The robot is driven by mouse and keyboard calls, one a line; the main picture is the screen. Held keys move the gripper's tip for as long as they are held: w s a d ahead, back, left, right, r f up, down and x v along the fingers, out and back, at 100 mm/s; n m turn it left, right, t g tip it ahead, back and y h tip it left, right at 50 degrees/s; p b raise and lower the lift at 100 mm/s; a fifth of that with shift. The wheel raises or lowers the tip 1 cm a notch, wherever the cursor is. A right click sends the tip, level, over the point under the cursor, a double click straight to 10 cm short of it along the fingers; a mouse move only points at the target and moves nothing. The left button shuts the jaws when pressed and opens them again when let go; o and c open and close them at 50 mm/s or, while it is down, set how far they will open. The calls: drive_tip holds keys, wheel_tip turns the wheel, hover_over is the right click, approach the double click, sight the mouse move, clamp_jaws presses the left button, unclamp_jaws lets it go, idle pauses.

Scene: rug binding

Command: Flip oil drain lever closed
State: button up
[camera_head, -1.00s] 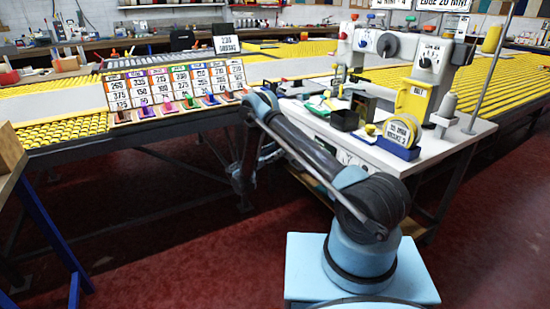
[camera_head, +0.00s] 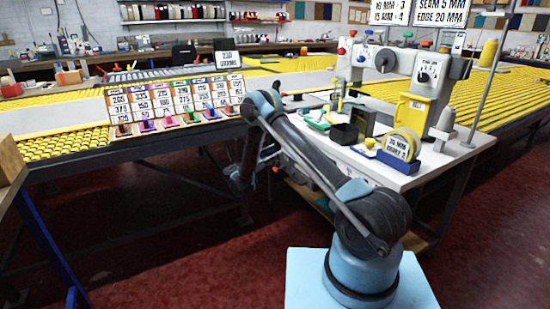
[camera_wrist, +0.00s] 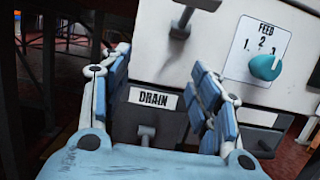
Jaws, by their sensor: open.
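The oil drain lever (camera_wrist: 146,131) is a small dark handle under a white DRAIN label (camera_wrist: 152,98) in the wrist view. It sits on a dark panel below the white machine body. Whether it stands open or closed I cannot tell. My gripper (camera_wrist: 162,68) is open and empty, its blue-padded fingers apart on either side of the label. The lever shows between the fingers, and no contact with it is visible. In the head view my gripper (camera_head: 242,178) hangs dark and small beside the white worktable's left end; the lever cannot be made out there.
A teal FEED knob (camera_wrist: 265,67) is right of my fingers, and another dark lever (camera_wrist: 180,25) is above them. A further dark handle (camera_wrist: 265,146) is at lower right. The white worktable (camera_head: 400,180) carries the sewing machine, and a numbered card rack (camera_head: 175,100) stands left.

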sight(274, 170)
drive_tip(key=s+a+f+g+y, duration=0.2)
drive_tip(key=s+a+f, duration=0.8)
drive_tip(key=a, duration=0.4)
drive_tip(key=x, duration=1.7)
drive_tip(key=shift+w+d, duration=0.15)
drive_tip(key=shift+w, duration=0.3)
drive_tip(key=shift+f, duration=0.1)
drive_tip(key=c, duration=1.1)
